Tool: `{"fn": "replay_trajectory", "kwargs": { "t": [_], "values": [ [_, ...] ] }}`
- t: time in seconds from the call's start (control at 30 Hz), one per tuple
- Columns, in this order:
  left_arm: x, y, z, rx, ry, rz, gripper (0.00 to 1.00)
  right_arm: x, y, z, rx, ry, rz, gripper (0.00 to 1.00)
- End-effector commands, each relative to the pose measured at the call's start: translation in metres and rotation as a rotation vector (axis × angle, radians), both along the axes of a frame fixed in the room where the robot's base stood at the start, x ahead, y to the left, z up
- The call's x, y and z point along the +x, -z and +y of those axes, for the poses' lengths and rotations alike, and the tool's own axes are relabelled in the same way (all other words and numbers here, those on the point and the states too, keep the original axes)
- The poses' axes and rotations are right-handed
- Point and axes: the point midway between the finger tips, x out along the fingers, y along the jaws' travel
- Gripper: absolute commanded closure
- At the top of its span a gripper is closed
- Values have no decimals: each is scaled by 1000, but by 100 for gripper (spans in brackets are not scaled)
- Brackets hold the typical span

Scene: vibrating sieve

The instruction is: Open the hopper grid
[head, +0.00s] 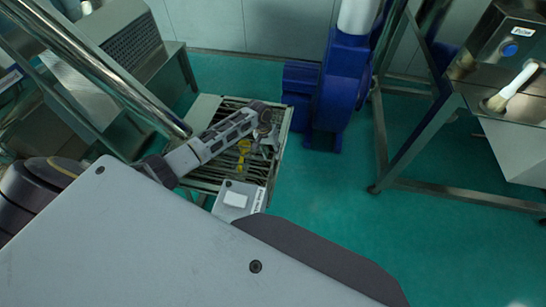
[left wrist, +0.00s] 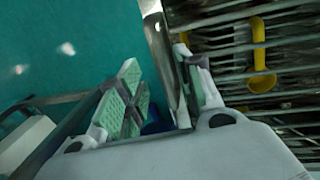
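The hopper grid (head: 200,176) is a set of dark metal bars in a low metal frame, left of centre in the head view. In the left wrist view its bars (left wrist: 290,57) fill the right side, and a bright metal rim (left wrist: 163,50) runs down from the top. My left gripper (head: 266,135) is over the right side of the grid. Its green-padded fingers (left wrist: 165,92) are spread apart, with the rim between them, nearer the right finger. I cannot tell whether they touch it. A yellow hooked piece (head: 243,152) lies at the bars. My right gripper is not in view.
A white-grey box (head: 238,199) with a label is at the grid's near edge. A blue machine (head: 337,87) stands just right of the frame. A steel table (head: 470,190) is at the right. A shiny pipe (head: 105,70) crosses the upper left.

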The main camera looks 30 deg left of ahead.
Motion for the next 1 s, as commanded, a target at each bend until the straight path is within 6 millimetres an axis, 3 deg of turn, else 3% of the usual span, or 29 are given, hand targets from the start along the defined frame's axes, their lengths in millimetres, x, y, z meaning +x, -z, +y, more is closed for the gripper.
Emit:
{"fn": "replay_trajectory", "kwargs": {
  "t": [0.3, 0.73, 1.0],
  "values": [
    [2, 30, -6, -1, 0, 0, 65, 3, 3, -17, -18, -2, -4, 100],
    [2, 36, -7, 0, 1, -1, 65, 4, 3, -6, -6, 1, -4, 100],
    [2, 35, -7, 0, 0, 0, 98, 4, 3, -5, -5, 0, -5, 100]
  ]
}}
